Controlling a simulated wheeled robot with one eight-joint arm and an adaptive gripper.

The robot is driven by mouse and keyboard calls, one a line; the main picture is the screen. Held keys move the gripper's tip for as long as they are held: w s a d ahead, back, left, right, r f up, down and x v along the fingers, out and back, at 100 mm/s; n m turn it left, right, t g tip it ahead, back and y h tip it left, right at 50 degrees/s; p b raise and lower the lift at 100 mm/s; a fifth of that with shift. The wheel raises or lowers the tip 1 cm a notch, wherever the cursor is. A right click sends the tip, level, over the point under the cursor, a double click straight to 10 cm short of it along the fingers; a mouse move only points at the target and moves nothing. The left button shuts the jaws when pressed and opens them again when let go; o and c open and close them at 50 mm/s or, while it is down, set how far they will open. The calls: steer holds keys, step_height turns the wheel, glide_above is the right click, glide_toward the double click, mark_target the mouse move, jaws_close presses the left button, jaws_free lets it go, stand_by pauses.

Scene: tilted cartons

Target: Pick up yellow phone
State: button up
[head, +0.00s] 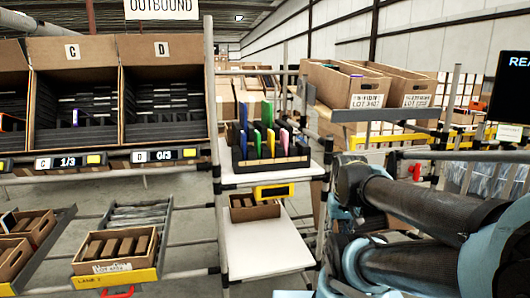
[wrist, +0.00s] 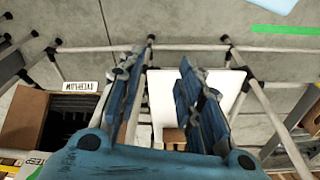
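Several thin coloured phones stand upright in a black slotted rack (head: 272,165) on a white shelf in the head view. They show blue, green, yellow and pink edges. A yellow phone (head: 257,143) seems to be the slim one near the middle, close beside the green and blue ones; its lower part is hidden in the rack. My gripper (wrist: 161,60) shows in the wrist view with its two blue fingers spread apart and nothing between them. It is apart from the rack, and I cannot make out the phones in the wrist view.
Cartons marked C (head: 75,85) and D (head: 163,85) stand tilted on the left rack. A small carton (head: 253,208) sits below the phone rack, above a white lower board (head: 262,248). Cartons (head: 345,85) stand on the upper right shelf. Rack posts and rails surround the shelf.

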steer(key=o, duration=0.5)
steer(key=shift+s+r, duration=0.2)
steer(key=shift+s, duration=0.05)
steer(key=o, duration=0.7)
steer(key=r, duration=0.2)
steer(key=w+a+r+n, duration=0.1)
step_height(320, 180, up, 37)
steer(key=n+g+y, duration=0.1)
steer(key=n+g, duration=0.2)
steer(key=n, duration=1.7)
glide_above(271, 135)
steer(key=w+d, duration=0.2)
steer(key=w, duration=0.2)
steer(key=f, duration=0.4)
steer(key=a+f, duration=0.1)
steer(key=f, duration=0.6)
steer(key=shift+s+a+f, duration=0.25)
steer(key=shift+s+f, duration=0.05)
steer(key=shift+s, duration=0.05)
steer(key=shift+w+a+f, duration=0.1)
steer(key=shift+a+f, duration=0.1)
steer(key=shift+f, duration=1.05)
steer(key=shift+a+f, duration=0.15)
steer(key=shift+f, duration=1.1)
